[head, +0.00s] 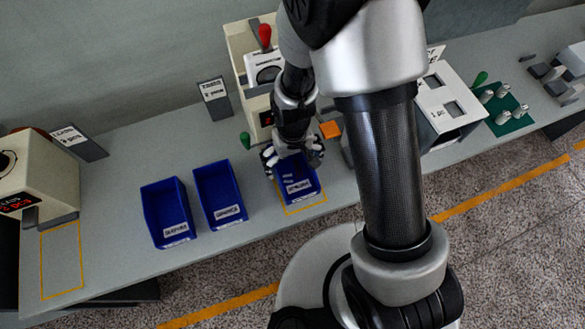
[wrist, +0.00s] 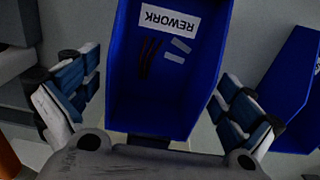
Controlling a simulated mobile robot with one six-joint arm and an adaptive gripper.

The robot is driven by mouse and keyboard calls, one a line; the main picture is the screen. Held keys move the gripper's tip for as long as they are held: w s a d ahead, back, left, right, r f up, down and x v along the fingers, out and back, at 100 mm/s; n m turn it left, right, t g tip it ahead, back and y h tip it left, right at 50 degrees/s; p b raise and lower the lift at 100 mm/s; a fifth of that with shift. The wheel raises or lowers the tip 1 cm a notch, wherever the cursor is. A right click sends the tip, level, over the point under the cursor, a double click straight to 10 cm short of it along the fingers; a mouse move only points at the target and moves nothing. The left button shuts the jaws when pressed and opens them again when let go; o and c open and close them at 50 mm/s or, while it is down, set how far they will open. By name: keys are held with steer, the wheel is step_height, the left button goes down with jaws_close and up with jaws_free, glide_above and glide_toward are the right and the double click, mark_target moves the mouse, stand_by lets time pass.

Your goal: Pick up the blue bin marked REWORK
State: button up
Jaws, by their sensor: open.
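The blue bin marked REWORK (wrist: 165,112) fills the middle of the wrist view, its white label upside down at the top. Some dark strips and pale small pieces lie inside. In the head view the bin under my gripper (head: 306,195) stands on the bench in a yellow-outlined area. My gripper (head: 290,158) is over its rear end, hiding part of it. In the wrist view my gripper (wrist: 157,98) is open, one finger on each side of the bin, with gaps between fingers and walls. Contact is not visible.
Two more blue bins, one far left (head: 168,214) and one nearer (head: 219,196), stand to the left. A cream machine (head: 248,50) with a red-knobbed lever stands behind my gripper, an orange block (head: 330,130) to its right. An empty yellow outline (head: 62,262) lies at left.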

steer(key=c, duration=1.1)
steer(key=shift+w+r, duration=0.1)
steer(key=shift+r, duration=0.1)
